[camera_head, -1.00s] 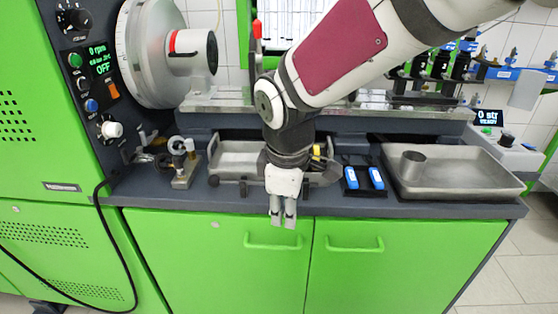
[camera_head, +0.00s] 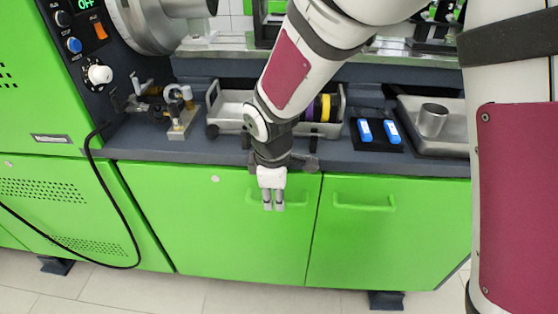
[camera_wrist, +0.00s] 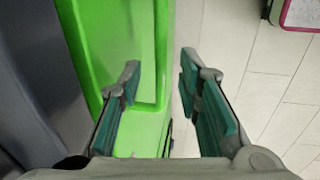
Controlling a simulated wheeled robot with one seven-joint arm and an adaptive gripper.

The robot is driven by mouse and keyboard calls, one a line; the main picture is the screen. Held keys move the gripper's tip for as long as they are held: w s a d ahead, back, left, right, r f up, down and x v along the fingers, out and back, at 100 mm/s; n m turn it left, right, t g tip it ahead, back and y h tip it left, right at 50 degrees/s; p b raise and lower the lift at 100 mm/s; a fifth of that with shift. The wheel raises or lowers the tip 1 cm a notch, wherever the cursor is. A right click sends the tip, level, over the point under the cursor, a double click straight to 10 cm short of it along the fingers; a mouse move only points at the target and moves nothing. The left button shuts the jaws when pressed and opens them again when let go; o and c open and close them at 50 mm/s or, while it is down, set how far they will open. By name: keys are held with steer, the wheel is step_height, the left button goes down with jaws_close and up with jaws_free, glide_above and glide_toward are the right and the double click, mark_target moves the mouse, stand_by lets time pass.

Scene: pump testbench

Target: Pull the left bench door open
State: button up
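The green left bench door (camera_head: 215,235) is closed in the head view. Its green bar handle (camera_head: 301,203) is partly hidden behind my gripper (camera_head: 273,207), which points down in front of the door. In the wrist view my gripper (camera_wrist: 162,78) is open, with its teal-padded fingers apart. The green handle bar (camera_wrist: 163,45) runs between the two fingers in that view. The left finger overlaps the door side and the right finger is on the floor side. Contact with the bar cannot be told.
The closed right bench door (camera_head: 385,245) has its own handle (camera_head: 364,207). Above lies the dark worktop (camera_head: 345,165) with a metal tray (camera_head: 229,108), two blue items (camera_head: 378,131) and a brass fitting (camera_head: 183,115). A black cable (camera_head: 112,205) hangs at left. Tiled floor (camera_head: 220,297) is clear in front.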

steer(key=shift+w+f, duration=0.2)
steer(key=shift+f, duration=0.8)
jaws_close()
steer(key=shift+s, duration=0.15)
